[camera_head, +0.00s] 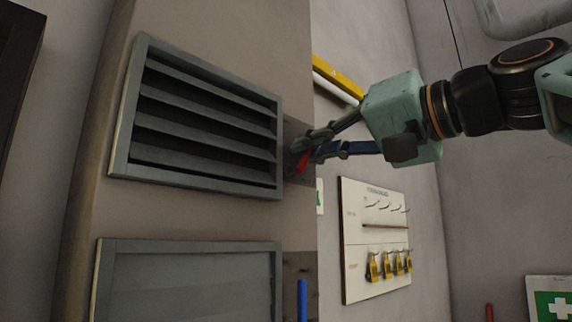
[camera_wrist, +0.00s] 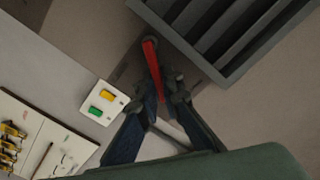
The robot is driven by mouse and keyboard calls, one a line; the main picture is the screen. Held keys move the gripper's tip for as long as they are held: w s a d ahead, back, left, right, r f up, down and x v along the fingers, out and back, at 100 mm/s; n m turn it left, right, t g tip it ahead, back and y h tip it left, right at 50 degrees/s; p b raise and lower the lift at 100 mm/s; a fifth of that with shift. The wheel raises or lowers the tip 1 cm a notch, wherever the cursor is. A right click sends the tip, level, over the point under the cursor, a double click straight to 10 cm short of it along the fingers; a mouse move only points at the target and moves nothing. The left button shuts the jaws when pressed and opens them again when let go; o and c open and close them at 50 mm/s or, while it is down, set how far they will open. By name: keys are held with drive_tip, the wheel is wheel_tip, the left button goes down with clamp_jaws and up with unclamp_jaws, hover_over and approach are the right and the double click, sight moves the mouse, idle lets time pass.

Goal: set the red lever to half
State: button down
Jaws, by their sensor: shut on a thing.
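The red lever (camera_head: 304,159) sits just right of the upper louvred vent (camera_head: 195,125), on a dark plate beside it. In the head view most of the lever is hidden by my fingers. My gripper (camera_head: 318,146) reaches in from the right, with its fingertips around the lever. In the wrist view the red lever (camera_wrist: 151,62) runs from a dark round pivot at the top down between the fingertips of my gripper (camera_wrist: 164,88). The gripper is shut on the lever. The plate's scale marks are too small to read.
A blue lever (camera_head: 302,299) stands beside the lower panel (camera_head: 190,285). A white board (camera_head: 376,240) with yellow padlocks hangs on the right wall. A white plate (camera_wrist: 104,102) with green and yellow buttons is left of my gripper. The vent frame is close beside the fingers.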

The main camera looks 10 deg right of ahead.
drive_tip(key=c, duration=2.1)
unclamp_jaws()
drive_tip(key=shift+d, duration=0.1)
drive_tip(key=v, duration=1.2)
